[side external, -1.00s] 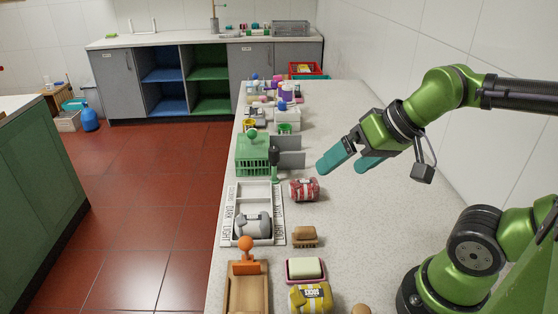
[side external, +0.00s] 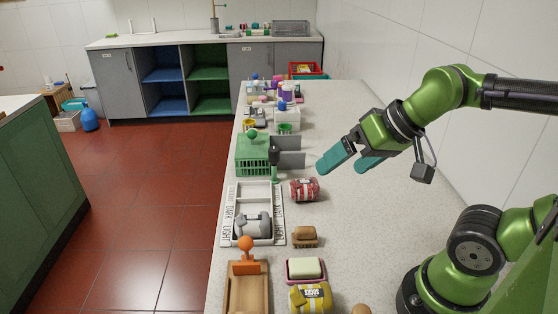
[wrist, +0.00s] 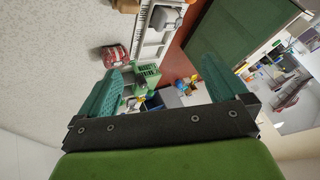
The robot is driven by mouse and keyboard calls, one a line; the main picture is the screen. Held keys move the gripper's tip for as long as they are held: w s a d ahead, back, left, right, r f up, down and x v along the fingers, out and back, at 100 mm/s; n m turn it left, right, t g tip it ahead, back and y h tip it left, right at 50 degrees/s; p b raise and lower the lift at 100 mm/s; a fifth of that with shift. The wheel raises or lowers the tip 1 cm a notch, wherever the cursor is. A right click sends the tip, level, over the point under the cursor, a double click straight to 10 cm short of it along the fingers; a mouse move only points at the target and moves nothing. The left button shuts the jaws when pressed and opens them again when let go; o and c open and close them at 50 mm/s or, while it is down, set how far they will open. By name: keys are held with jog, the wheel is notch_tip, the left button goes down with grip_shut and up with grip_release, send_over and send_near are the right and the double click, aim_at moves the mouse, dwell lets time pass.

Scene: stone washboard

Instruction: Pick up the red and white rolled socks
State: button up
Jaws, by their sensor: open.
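The red and white rolled socks (side external: 304,190) lie on the speckled counter (side external: 350,230), just right of a white tray with lettered edges. My gripper (side external: 350,163) is open and empty, with teal fingers. It is above the counter, to the right of and higher than the socks, and apart from them. In the wrist view both fingers (wrist: 162,88) stand wide apart with nothing between them.
The white tray (side external: 228,222) holds a grey rolled bundle (side external: 253,226). A green basket (side external: 252,155) stands behind it. A brown brush (side external: 305,236), a soap dish (side external: 306,270) and yellow rolled socks (side external: 311,298) are nearer the camera. The counter right of the socks is clear.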

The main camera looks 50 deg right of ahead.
jog(key=m+g+h, duration=0.2)
jog(key=m+g, duration=0.2)
jog(key=g, duration=0.3)
send_over(304, 183)
notch_tip(304, 183, down, 8)
notch_tip(304, 183, down, 16)
jog(key=shift+w+f, duration=0.1)
jog(key=c, duration=0.8)
